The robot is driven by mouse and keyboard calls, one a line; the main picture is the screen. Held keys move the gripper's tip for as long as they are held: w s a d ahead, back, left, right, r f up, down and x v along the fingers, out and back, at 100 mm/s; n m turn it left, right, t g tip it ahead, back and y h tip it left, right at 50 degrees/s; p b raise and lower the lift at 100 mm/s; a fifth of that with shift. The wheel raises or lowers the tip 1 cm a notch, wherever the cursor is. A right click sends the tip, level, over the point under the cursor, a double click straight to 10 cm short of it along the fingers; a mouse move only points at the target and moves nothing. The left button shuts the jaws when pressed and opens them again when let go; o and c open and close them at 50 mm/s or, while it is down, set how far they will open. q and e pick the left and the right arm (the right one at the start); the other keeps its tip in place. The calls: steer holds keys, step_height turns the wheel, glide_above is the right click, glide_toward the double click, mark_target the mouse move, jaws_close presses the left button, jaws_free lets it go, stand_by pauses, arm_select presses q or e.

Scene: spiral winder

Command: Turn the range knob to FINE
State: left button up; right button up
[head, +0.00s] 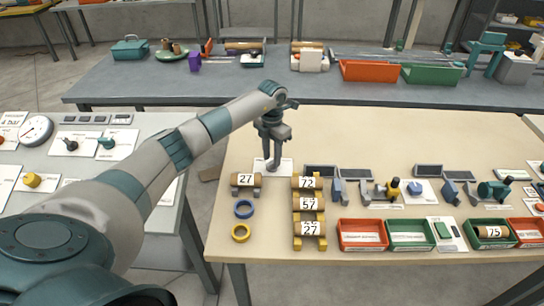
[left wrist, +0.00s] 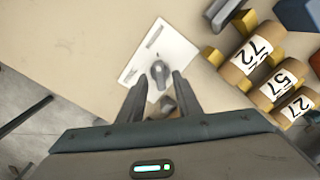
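The range knob (left wrist: 160,72) is a small dark grey knob on a white plate (left wrist: 172,42) near the table's left end. The plate carries a few dark marks that I cannot read. My left gripper (head: 272,163) points down over this plate in the head view and hides most of the knob there. In the left wrist view my left gripper (left wrist: 160,80) is open, with one finger on each side of the knob's near part. I cannot tell whether the fingers touch it. The knob's setting is too small to read. My right gripper is not in view.
Rolls numbered 72 (head: 307,183), 57 (head: 309,204) and 27 (head: 310,228) lie in a column right of the plate. Red (head: 347,247) and green bins line the front edge.

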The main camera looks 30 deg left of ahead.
arm_select(q)
steer(key=shift+f, duration=0.85)
jaws_close()
